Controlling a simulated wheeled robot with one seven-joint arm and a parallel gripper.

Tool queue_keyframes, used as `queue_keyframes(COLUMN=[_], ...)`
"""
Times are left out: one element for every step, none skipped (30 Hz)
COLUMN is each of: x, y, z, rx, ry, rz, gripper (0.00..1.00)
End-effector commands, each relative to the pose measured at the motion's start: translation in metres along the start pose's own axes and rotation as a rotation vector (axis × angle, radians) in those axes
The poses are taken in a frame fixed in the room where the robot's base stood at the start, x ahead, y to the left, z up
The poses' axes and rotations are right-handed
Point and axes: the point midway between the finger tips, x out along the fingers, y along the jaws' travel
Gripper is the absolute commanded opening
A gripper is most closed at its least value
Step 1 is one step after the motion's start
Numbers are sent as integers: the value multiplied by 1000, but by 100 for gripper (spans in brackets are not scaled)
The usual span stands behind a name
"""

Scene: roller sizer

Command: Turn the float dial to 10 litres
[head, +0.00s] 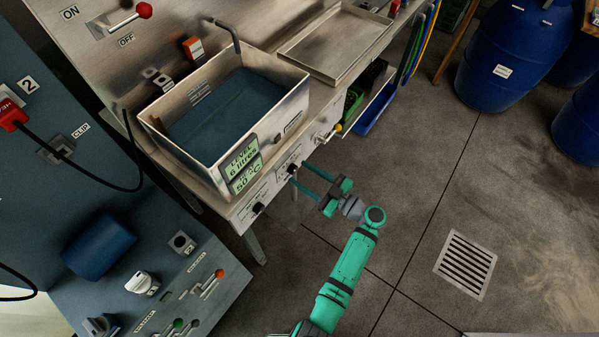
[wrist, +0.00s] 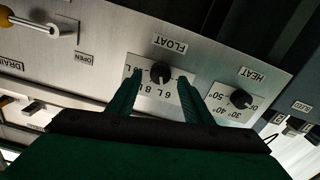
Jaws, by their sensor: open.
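The float dial (wrist: 160,71) is a small black knob on a steel panel, under the upside-down word FLOAT in the wrist view. Its scale plate shows 6 L and 8 L; the rest is partly hidden by my fingers. Where its pointer stands is too small to tell. My gripper (wrist: 158,80) is open, with one green finger on each side of the knob and a gap visible around it. In the head view the float dial (head: 292,169) sits on the tank's front, between the fingertips of my gripper (head: 299,173). The display (head: 241,168) reads level 6 litres.
The heat dial (wrist: 240,98) is close beside the float dial, near one finger. A drain lever (wrist: 45,29) sticks out on the other side. The water tank (head: 300,92) stands above the panel. The floor beside my arm is clear around a drain grate (head: 465,264).

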Motion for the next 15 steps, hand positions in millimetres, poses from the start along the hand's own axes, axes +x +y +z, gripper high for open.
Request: queue_keyframes(x=[6,9,12,14,15,17,18,18,18,19,19,19,18,18,18], y=[0,0,0,0,0,0,0,0,0,0,0,0,0,0,0], z=[0,0,0,0,0,0,0,0,0,0,0,0,0,0,0], rx=[0,0,0,0,0,0,0,0,0,0,0,0,0,0,0], ry=[0,0,0,0,0,0,0,0,-1,-1,-1,-1,-1,-1,-1], rz=[-1,0,-1,-1,-1,-1,0,0,1,1,1,1,1,1,1], gripper=[46,46,46,46,46,46,46,46,46,46,46,46,46,46,46])
